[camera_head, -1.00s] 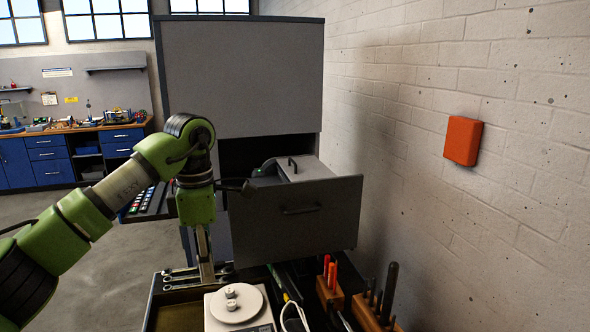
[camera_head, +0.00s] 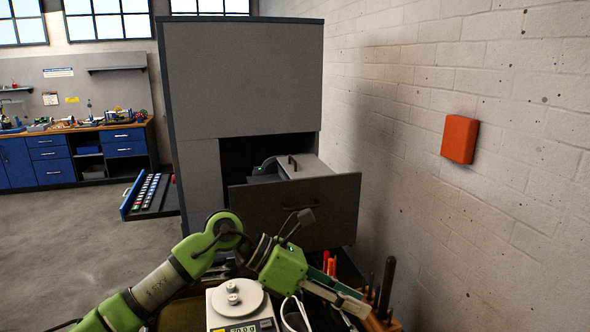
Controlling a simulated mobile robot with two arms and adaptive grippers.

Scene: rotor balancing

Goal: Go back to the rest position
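My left arm is green and comes in from the lower left. Its elbow is bent above the scale, and my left gripper (camera_head: 345,302) points down to the right, over the tool holders. Its fingers are small and partly lost against the things behind, so I cannot tell whether they are open or shut. No held object can be made out. My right gripper is out of view. A white scale (camera_head: 218,312) with a round pan (camera_head: 238,300) and small metal weights (camera_head: 232,290) on it stands below my arm.
A grey cabinet (camera_head: 245,75) has an open drawer (camera_head: 295,212) in front and a pulled-out tray (camera_head: 150,195) at its left. Tool handles (camera_head: 388,285) stand in a holder beside my gripper. An orange box (camera_head: 460,139) hangs on the wall. The floor at the left is clear.

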